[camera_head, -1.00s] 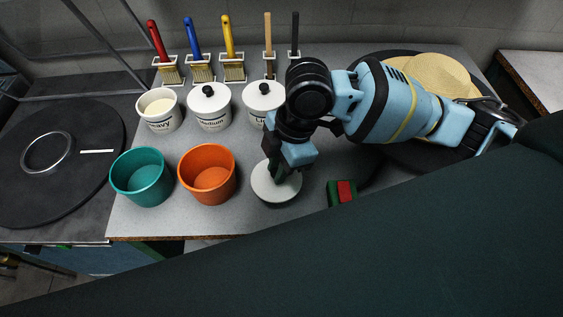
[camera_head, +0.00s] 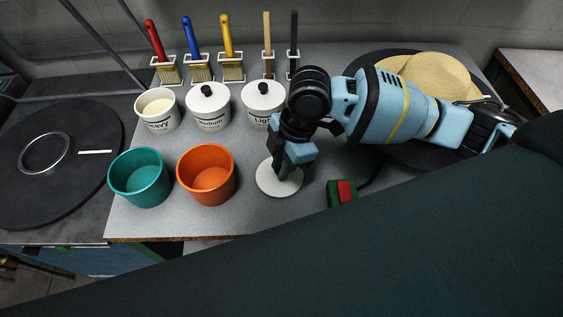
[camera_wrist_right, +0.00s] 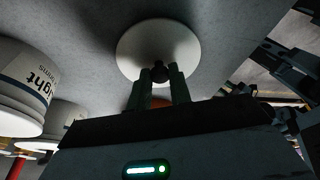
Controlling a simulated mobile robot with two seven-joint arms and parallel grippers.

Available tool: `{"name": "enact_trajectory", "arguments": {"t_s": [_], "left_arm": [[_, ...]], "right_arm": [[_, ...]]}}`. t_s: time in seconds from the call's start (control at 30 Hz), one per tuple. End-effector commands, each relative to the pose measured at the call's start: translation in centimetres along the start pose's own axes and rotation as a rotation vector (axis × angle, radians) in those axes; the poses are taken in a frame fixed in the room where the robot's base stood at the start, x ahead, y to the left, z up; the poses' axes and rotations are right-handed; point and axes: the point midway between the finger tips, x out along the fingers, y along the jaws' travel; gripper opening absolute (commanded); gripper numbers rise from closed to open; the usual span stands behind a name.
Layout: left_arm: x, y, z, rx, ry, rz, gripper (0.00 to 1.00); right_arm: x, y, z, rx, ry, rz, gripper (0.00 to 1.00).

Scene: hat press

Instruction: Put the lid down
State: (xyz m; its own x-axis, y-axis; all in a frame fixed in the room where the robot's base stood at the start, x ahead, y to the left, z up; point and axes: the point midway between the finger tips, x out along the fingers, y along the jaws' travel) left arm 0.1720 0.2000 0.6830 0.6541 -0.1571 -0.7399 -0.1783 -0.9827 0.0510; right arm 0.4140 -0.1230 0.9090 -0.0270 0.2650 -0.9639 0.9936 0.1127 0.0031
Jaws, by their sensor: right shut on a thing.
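The lid (camera_head: 268,184) is a flat white disc in front of the Light pot, to the right of the orange bucket. It also shows in the right wrist view (camera_wrist_right: 140,42), with a black knob at its middle. My right gripper (camera_head: 282,173) is shut on the lid's knob from above, and its two fingers show either side of the knob in the right wrist view (camera_wrist_right: 160,77). The lid lies level at or just above the table; I cannot tell if it touches. The Heavy pot (camera_head: 158,118) is open with cream contents. My left gripper is not in view.
The Medium pot (camera_head: 209,112) and Light pot (camera_head: 259,108) have lids on. A teal bucket (camera_head: 140,190) and an orange bucket (camera_head: 206,185) stand left of the lid. A red-and-green box (camera_head: 342,194) is to its right. Several brushes stand behind; a straw hat (camera_head: 435,72) lies back right.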

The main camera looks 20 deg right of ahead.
Motion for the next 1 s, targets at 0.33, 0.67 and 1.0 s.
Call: {"name": "enact_trajectory", "arguments": {"t_s": [0.33,0.67,1.0], "left_arm": [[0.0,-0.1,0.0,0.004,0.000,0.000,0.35],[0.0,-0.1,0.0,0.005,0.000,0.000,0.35],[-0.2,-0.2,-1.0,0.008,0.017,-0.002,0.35]], "right_arm": [[0.3,0.0,0.1,0.000,0.000,0.000,0.42],[0.0,0.0,0.0,0.000,0.000,0.001,0.42],[-5.6,0.1,-0.1,0.000,0.000,0.006,0.42]]}}
